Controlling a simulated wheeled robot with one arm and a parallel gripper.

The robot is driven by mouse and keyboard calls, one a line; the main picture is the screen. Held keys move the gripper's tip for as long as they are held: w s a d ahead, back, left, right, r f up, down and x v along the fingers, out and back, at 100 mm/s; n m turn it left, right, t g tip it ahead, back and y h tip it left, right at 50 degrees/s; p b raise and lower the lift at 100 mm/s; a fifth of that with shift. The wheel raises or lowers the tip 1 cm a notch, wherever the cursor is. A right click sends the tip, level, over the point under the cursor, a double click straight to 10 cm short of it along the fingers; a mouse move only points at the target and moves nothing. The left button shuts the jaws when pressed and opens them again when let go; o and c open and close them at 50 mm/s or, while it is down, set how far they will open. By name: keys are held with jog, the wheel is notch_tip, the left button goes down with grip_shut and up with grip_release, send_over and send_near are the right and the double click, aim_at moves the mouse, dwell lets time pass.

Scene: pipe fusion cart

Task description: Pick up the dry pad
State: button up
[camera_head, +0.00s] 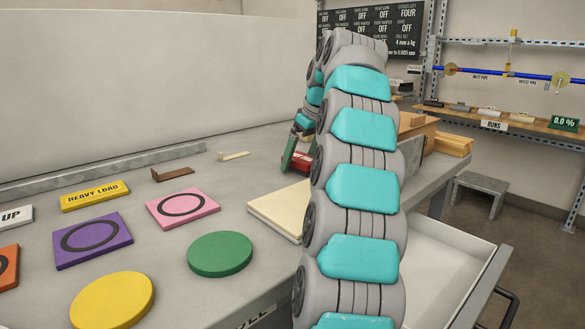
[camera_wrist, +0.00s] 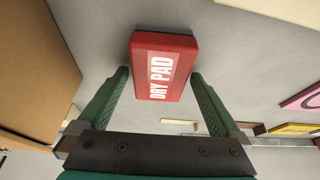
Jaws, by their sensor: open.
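My gripper (camera_wrist: 160,75) is open, with one green finger on each side of the pad. A gap shows between the pad and the left finger; the right fingertip is close to the pad's edge, and I cannot tell if it touches. In the head view the red pad (camera_head: 299,160) shows only in part beside my gripper (camera_head: 296,150), behind my arm.
A cardboard-coloured box (camera_wrist: 30,70) stands close on the left in the wrist view. In the head view, a cream slab (camera_head: 280,208), a pink tile (camera_head: 182,207) and a green disc (camera_head: 220,254) lie on the table. A white open drawer (camera_head: 440,262) juts out at right.

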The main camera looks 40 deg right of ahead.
jog(key=shift+c, duration=0.4)
jog(key=c, duration=1.2)
